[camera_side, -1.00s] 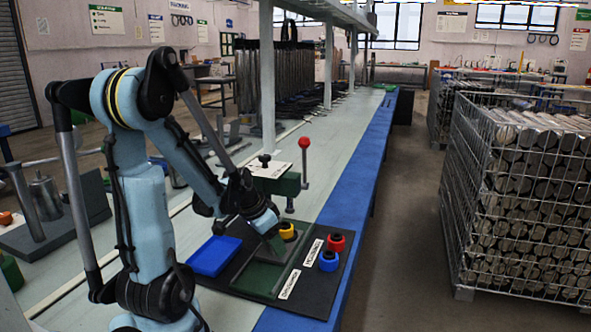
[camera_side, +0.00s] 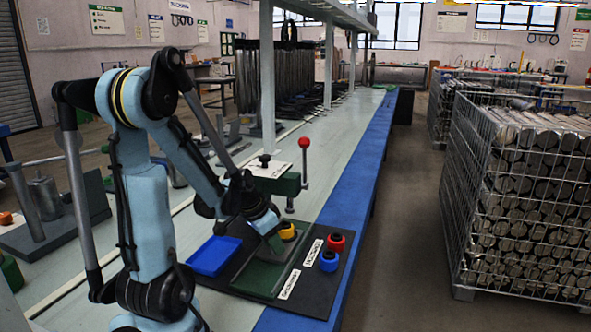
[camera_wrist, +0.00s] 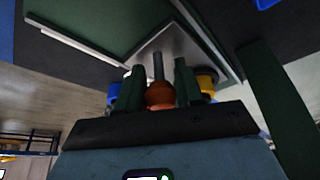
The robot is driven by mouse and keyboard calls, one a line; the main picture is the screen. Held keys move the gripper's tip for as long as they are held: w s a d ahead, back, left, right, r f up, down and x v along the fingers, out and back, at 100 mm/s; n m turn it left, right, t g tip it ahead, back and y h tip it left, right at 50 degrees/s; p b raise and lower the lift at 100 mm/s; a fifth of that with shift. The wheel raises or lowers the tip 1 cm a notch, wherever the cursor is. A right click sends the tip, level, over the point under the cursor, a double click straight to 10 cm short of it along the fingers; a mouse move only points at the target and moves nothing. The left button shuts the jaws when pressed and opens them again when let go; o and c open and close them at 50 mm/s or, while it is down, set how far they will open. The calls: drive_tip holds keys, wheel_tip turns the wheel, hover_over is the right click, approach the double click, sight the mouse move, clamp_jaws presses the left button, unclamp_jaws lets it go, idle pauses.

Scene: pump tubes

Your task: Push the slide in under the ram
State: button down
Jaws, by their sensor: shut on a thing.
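In the wrist view, my gripper (camera_wrist: 161,88) has its two dark green fingers on either side of an orange-brown knob (camera_wrist: 160,96), shut on it. A grey rod stands out beyond the knob. A grey metal plate, apparently the slide (camera_wrist: 185,48), lies beyond the fingers. In the side view, my gripper (camera_side: 277,243) is low over the green slide bed (camera_side: 262,277), close to a yellow part (camera_side: 287,231). The knob is hidden there. The green press (camera_side: 283,185) stands behind, with its ram (camera_side: 290,205) pointing down and a red-knobbed lever (camera_side: 304,143) upright.
A blue tray (camera_side: 215,255) lies left of the slide bed. A red part (camera_side: 336,242) and a blue part (camera_side: 329,260) stand on the black base plate (camera_side: 335,285) to the right, beside white labels. The blue bench edge (camera_side: 345,205) runs along the right.

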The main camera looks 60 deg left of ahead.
drive_tip(key=shift+w+a, duration=1.55)
drive_tip(key=shift+a, duration=0.05)
drive_tip(key=c, duration=0.8)
unclamp_jaws()
drive_tip(key=shift+c, duration=0.2)
drive_tip(key=shift+s+d+r, duration=0.1)
drive_tip(key=shift+r, duration=0.15)
drive_tip(key=v, duration=1.1)
drive_tip(key=shift+r, duration=0.25)
drive_tip(key=shift+s, duration=0.15)
drive_tip(key=shift+d, duration=0.1)
